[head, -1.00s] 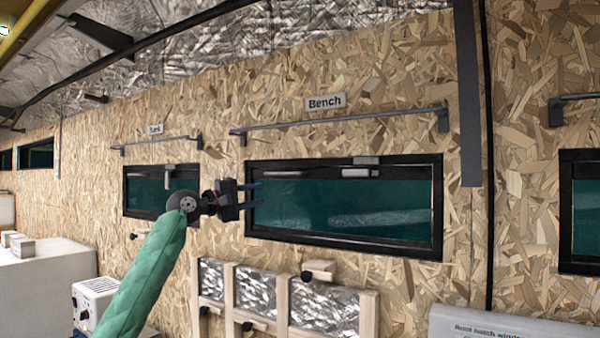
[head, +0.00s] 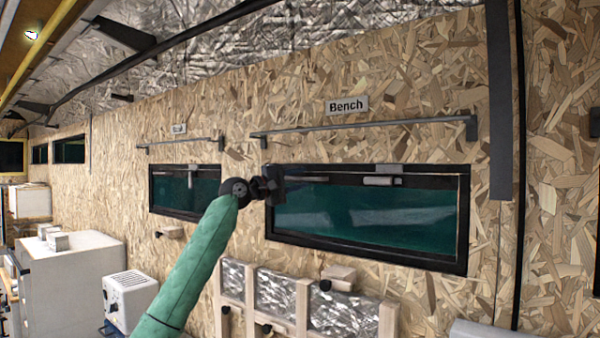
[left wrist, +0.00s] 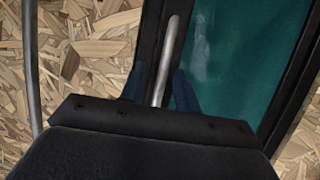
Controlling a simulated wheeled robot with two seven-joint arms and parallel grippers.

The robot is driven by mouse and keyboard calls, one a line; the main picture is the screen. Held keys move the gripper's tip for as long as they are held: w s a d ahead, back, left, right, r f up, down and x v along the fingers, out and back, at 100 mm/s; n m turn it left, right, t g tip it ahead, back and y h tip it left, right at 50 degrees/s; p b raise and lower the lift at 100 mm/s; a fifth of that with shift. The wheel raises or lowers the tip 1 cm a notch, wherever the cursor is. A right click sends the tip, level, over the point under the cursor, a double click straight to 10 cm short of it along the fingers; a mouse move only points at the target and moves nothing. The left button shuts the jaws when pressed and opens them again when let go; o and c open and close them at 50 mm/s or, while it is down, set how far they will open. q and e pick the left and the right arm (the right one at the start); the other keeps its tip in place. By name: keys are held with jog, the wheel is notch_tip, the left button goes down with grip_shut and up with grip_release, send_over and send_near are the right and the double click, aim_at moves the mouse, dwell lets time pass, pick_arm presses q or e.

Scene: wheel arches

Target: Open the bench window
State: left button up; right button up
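The bench window (head: 365,218) is a dark-framed green pane under a "Bench" sign (head: 347,105); it looks shut. A pale handle bar (head: 383,181) sits at the middle of its top edge. My left gripper (head: 300,180) is in front of the window's upper left part, left of the handle in the head view. In the left wrist view its two blue fingers (left wrist: 158,88) stand apart, with a grey metal rod (left wrist: 170,50) lined up between them beside the dark frame. I cannot tell whether they touch the rod. My right gripper is not in view.
A grey rail (head: 370,125) runs above the window. Below are wooden slats with foil panels (head: 335,312) and a small wooden block with a dark knob (head: 338,277). A smaller window (head: 170,190), a white heater-like box (head: 128,298) and a white cabinet (head: 75,280) are at left.

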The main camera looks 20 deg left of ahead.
pick_arm(q)
jog(key=shift+w+d+f, duration=0.1)
jog(key=shift+w+d, duration=0.35)
jog(key=shift+d, duration=0.05)
jog(key=shift+s+a, duration=0.15)
grip_shut()
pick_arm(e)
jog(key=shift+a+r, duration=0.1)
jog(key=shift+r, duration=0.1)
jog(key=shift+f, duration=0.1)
